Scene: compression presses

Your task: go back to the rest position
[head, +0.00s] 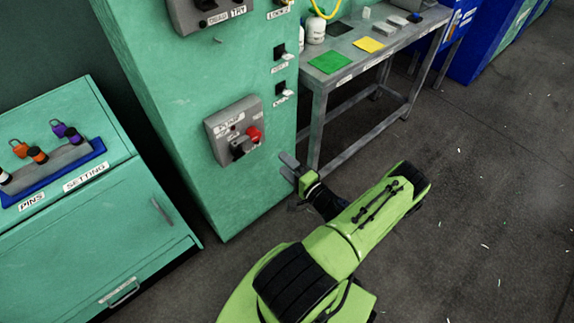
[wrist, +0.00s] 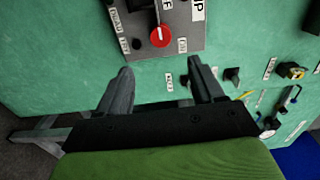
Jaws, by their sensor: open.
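My gripper (head: 289,168) is at the end of my green arm in the head view, beside the lower right edge of the green press cabinet (head: 190,120). In the wrist view its two grey fingers (wrist: 160,85) are spread apart with nothing between them. Past the fingertips is a grey control box with a red knob (wrist: 159,37). In the head view this grey box (head: 233,130) with the red knob (head: 254,134) sits on the cabinet front, up and left of the fingers. The fingers appear apart from the box.
A grey metal table (head: 345,72) with a green sheet (head: 329,62) and a yellow sheet (head: 368,44) stands right of the cabinet. A lower green cabinet (head: 110,230) with a blue tray of padlock-shaped pins (head: 60,172) is at left. The dark floor (head: 480,200) at right is open.

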